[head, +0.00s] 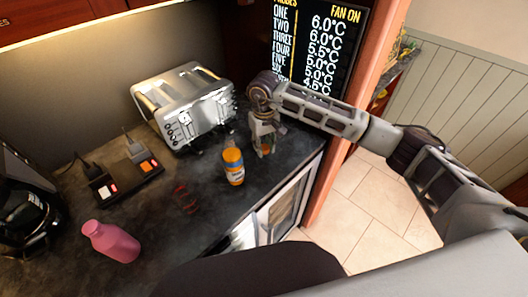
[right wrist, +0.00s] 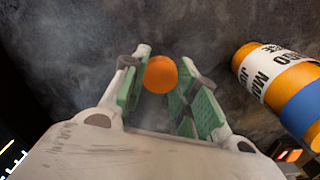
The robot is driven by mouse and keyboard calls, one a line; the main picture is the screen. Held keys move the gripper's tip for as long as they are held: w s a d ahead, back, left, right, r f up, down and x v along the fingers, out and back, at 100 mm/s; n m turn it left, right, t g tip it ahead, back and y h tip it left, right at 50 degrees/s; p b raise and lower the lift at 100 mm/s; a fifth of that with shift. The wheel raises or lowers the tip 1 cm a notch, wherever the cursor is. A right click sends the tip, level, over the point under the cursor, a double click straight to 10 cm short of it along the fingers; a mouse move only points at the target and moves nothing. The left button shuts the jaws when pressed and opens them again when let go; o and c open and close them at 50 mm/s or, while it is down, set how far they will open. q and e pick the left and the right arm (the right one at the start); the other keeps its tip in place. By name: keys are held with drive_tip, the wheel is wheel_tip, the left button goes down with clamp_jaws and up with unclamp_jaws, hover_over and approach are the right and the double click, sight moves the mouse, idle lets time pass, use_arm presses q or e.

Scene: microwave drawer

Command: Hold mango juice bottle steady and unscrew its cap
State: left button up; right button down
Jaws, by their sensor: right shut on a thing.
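The mango juice bottle (head: 233,167) stands on the dark counter, orange with a white label and a blue band. It also shows at the right edge of the right wrist view (right wrist: 275,75), partly cut off, just beside my right gripper and apart from it. My right gripper (head: 264,147) points down to the right of the bottle. In the right wrist view its green-padded fingers are shut on a small round orange piece (right wrist: 160,74), which looks like the bottle's cap. My left gripper is not in view.
A silver toaster (head: 187,107) stands behind the bottle. A pink bottle (head: 111,241), a dark red wire-like object (head: 186,199) and a black box with lit switches (head: 126,178) are to the left. The counter's front edge is close on the right.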

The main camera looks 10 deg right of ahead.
sight(264, 147)
drive_tip(key=shift+f, duration=0.2)
drive_tip(key=shift+f+p, duration=0.4)
drive_tip(key=shift+f, duration=1.35)
drive_tip(key=shift+f, duration=0.15)
drive_tip(key=c, duration=1.1)
unclamp_jaws()
drive_tip(key=shift+r, duration=0.35)
drive_tip(key=shift+r+b, duration=0.95)
drive_tip(key=shift+r, duration=4.85)
